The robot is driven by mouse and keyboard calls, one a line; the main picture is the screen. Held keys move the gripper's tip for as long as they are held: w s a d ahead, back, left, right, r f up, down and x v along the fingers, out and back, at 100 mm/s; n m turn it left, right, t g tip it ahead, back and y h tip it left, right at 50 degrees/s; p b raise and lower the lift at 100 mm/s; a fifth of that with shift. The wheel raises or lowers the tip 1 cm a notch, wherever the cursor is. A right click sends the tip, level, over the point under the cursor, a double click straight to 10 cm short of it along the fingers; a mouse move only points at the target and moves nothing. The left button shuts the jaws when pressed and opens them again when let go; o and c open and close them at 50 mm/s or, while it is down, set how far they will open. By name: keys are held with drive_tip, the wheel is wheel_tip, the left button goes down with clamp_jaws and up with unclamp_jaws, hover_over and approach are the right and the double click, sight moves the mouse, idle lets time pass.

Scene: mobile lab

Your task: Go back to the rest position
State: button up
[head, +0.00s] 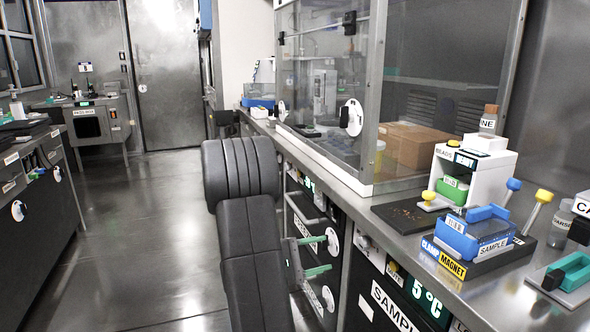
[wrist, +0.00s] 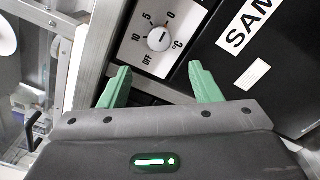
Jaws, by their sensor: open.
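My gripper (head: 318,256) is in front of the drawer fronts below the counter in the head view. Its two green fingers are apart with nothing between them. In the wrist view my gripper (wrist: 161,88) points at a black panel with a white temperature knob (wrist: 159,39) marked OFF, 10, 5 and 0. The knob lies beyond the fingertips; I cannot tell how far. The arm reaches forward from the bottom of the head view.
The steel counter (head: 400,215) runs along the right. It carries a glass enclosure (head: 330,90), a blue SAMPLE box (head: 470,235) and a green clamp (head: 568,272). White round handles (head: 332,240) stick out from the drawer fronts. The floor (head: 140,230) at left is clear.

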sight(359, 244)
drive_tip(key=b+x, duration=0.3)
drive_tip(key=x, duration=0.9)
drive_tip(key=shift+s+f, duration=0.1)
drive_tip(key=shift+f, duration=0.05)
drive_tip(key=shift+a+r+n+p, duration=0.15)
drive_tip(key=shift+r+n+p, duration=0.2)
drive_tip(key=shift+p, duration=0.5)
drive_tip(key=shift+n+p, duration=0.25)
drive_tip(key=shift+p, duration=0.2)
drive_tip(key=n+p, duration=0.5)
drive_tip(key=p, duration=0.3)
drive_tip(key=n+p, duration=0.6)
drive_tip(key=p, duration=0.2)
drive_tip(key=shift+f, duration=0.1)
drive_tip(key=shift+s+a+f, duration=0.15)
drive_tip(key=shift+a+f, duration=0.05)
drive_tip(key=shift+a, duration=0.25)
drive_tip(key=shift+s+a, duration=0.2)
drive_tip(key=shift+a, duration=0.2)
